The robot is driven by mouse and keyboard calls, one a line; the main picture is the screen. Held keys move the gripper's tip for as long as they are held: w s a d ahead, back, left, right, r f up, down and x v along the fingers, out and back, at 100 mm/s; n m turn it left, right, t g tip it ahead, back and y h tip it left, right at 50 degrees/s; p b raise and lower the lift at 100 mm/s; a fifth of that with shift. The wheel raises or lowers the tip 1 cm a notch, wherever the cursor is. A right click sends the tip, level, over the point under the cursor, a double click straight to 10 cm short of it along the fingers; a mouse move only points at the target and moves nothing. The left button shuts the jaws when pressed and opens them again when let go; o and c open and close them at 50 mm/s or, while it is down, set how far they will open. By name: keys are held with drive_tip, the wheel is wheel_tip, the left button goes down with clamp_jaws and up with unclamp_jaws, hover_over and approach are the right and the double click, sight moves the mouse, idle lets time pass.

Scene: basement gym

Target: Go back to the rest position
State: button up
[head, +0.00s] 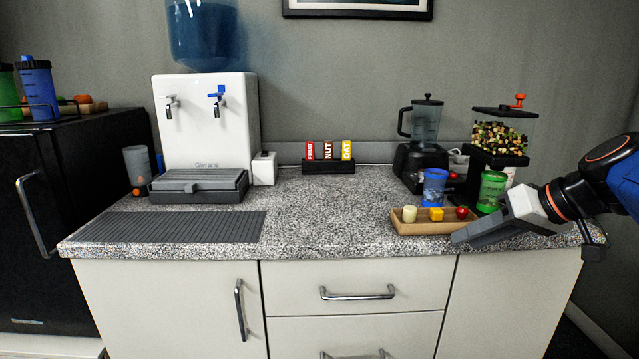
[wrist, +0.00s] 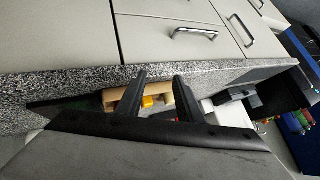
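My gripper (head: 462,235) is at the right of the head view, over the right end of the counter's front edge, by the right end of the wooden tray (head: 425,228). In the wrist view its two dark fingers (wrist: 161,78) stand apart with nothing held between them. The tray and a yellow cube show beyond the fingers there. In the head view the tray holds a pale piece (head: 409,214), the yellow cube (head: 436,214) and a red piece (head: 462,213). My gripper hides the tray's right end. I cannot tell whether they touch.
A blue cup (head: 434,187) and a green cup (head: 491,191) stand behind the tray. A blender (head: 424,135) and a dispenser (head: 503,137) are farther back. Snack bars (head: 329,150) stand mid-counter, a water dispenser (head: 205,125) at left. The middle of the counter (head: 320,210) is clear.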

drive_tip(key=s+a+f+m+g+h, duration=0.1)
drive_tip(key=s+f+h, duration=0.4)
drive_tip(key=s+f, duration=1)
wheel_tip(320, 180, down, 2)
drive_tip(key=shift+s+f+g+h, duration=0.2)
drive_tip(key=shift+g+h, duration=0.1)
drive_tip(key=shift+g, duration=0.4)
